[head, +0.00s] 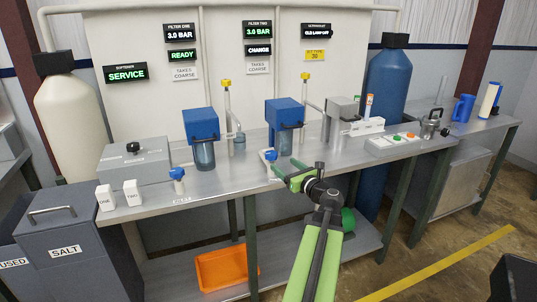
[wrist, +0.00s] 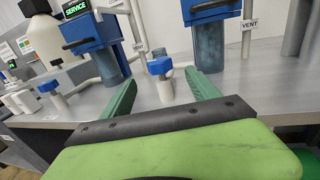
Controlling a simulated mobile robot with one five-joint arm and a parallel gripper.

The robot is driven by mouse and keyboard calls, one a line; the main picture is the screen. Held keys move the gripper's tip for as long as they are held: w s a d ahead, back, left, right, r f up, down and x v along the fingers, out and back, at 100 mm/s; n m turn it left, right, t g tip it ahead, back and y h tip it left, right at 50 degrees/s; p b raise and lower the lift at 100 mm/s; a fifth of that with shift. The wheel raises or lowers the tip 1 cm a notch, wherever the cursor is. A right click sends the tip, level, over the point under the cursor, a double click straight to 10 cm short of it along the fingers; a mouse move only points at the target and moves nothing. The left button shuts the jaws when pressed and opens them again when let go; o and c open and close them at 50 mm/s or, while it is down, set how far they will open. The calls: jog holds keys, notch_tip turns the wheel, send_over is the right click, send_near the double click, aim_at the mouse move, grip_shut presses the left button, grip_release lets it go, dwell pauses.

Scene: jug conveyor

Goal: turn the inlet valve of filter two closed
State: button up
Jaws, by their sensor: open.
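In the wrist view, this blue handle (wrist: 160,66) lies just beyond and between my fingertips. My gripper (head: 284,167) is open and empty, its green fingers (wrist: 160,78) spread either side of the post. I cannot tell whether they touch it. I cannot tell the handle's setting.
Filter one (head: 201,125) and its blue-handled valve (head: 177,176) stand to the left; that valve also shows in the wrist view (wrist: 48,87). Yellow-topped valves (head: 305,77) rise on pipes behind. A button panel (head: 393,143) lies right. Bench space between the two front valves is mostly clear.

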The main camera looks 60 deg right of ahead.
aim_at(268, 153)
jog(key=x, duration=1.2)
jog(key=shift+w+d, duration=0.15)
jog(key=shift+w, duration=0.05)
